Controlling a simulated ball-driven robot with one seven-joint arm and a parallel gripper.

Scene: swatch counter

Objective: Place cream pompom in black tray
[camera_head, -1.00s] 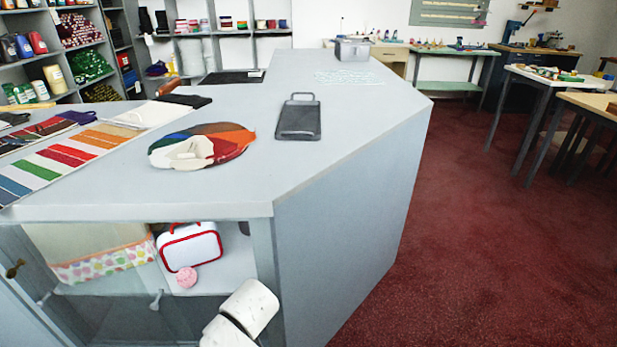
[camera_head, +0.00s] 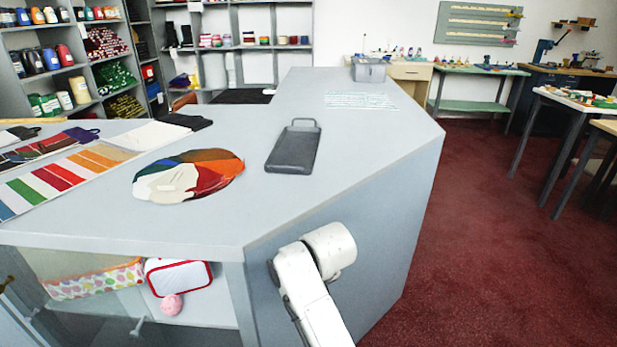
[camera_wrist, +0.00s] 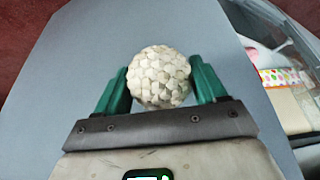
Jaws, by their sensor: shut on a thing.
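The cream pompom (camera_wrist: 160,77), a pale ball with a bumpy surface, is between the two green fingers of my gripper (camera_wrist: 162,84) in the wrist view. The gripper is shut on it, one finger at each side. The black tray (camera_head: 292,150), dark and flat with a loop handle at its far end, lies on the grey counter top (camera_head: 225,215) in the head view. My white arm shows in front of the counter's side panel, lower and nearer than the tray. The gripper and pompom do not show in the head view.
A red-trimmed white case (camera_head: 180,277) and a pink ball (camera_head: 171,304) are on the shelf below.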

